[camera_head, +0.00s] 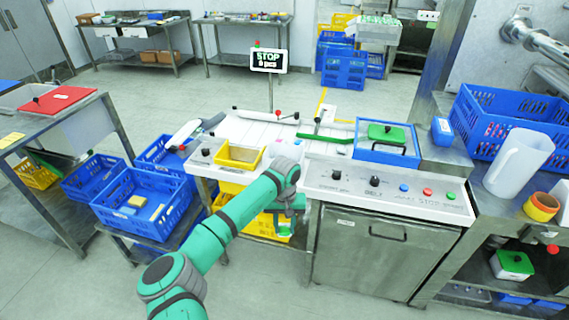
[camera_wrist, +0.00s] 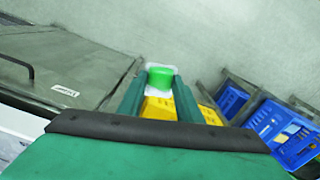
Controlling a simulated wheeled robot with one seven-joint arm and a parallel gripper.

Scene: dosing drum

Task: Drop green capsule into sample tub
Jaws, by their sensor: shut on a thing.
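My gripper (camera_wrist: 161,80) points down in front of the white counter, shut on the green capsule (camera_wrist: 160,74), which shows between the fingertips in the wrist view. In the head view the green and white capsule (camera_head: 284,229) is small and partly covered by my gripper (camera_head: 286,217). Behind and below it, a yellow bin (camera_head: 262,226) stands under the counter, and it also shows between the fingers in the wrist view (camera_wrist: 158,107). A smaller yellow tub (camera_head: 240,157) is set into the counter top. I cannot tell which one is the sample tub.
A control panel (camera_head: 388,190) with knobs and buttons lies right of my arm, above a steel cabinet (camera_head: 362,252). A blue tray (camera_head: 388,150) with a green lid is behind it. Blue crates (camera_head: 140,203) stand on the left. The floor in front is clear.

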